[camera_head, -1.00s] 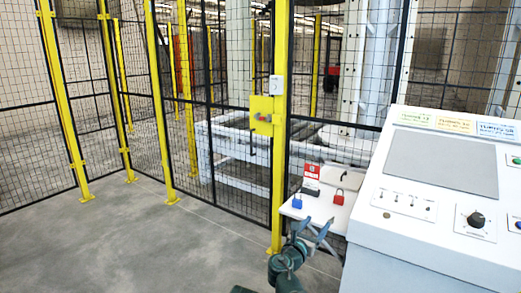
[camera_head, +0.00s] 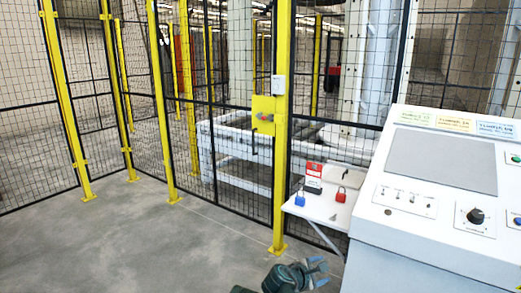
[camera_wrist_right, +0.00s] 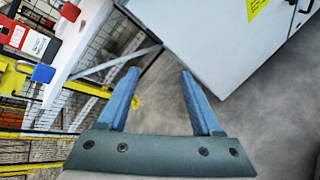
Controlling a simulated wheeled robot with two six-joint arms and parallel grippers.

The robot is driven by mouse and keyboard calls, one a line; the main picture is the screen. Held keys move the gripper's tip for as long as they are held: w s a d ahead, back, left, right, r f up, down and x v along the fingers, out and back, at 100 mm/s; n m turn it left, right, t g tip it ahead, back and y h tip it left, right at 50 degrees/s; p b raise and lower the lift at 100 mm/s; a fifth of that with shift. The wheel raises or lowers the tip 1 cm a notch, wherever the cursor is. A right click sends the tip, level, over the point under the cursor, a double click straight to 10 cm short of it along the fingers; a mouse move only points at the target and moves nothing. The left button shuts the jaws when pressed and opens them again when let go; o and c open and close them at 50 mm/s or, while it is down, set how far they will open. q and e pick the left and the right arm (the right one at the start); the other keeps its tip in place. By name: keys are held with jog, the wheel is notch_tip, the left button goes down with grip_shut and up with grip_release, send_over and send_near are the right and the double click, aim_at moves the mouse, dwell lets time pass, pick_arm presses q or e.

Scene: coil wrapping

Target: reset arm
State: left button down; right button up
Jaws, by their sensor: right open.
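My right gripper (camera_head: 318,272) is low at the bottom of the head view, below the small white shelf and left of the control console. Its blue fingers are spread apart and empty, as the right wrist view (camera_wrist_right: 158,98) also shows. A blue padlock (camera_head: 300,200) and a red padlock (camera_head: 341,195) are on the white shelf (camera_head: 322,212), apart from the gripper. A red and white tag (camera_head: 313,177) stands behind them. My left gripper is not in either view.
The white control console (camera_head: 440,200) with knobs and switches stands at the right. A yellow fence post (camera_head: 281,130) with a yellow latch box (camera_head: 263,115) and mesh fencing stand behind the shelf. The grey floor (camera_head: 140,240) at the left is clear.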

jog(key=s+a+f+m+g+y, duration=0.45)
jog(key=s+a+f+m, duration=0.2)
jog(key=s, duration=0.35)
jog(key=s+a+f+m+g+y, duration=0.3)
jog(key=s+a+f+m+g, duration=0.3)
jog(key=s, duration=0.4)
notch_tip(320, 180, up, 16)
jog(key=m+t+p, duration=0.1)
jog(key=p, duration=1.4)
jog(key=shift+d, duration=0.2)
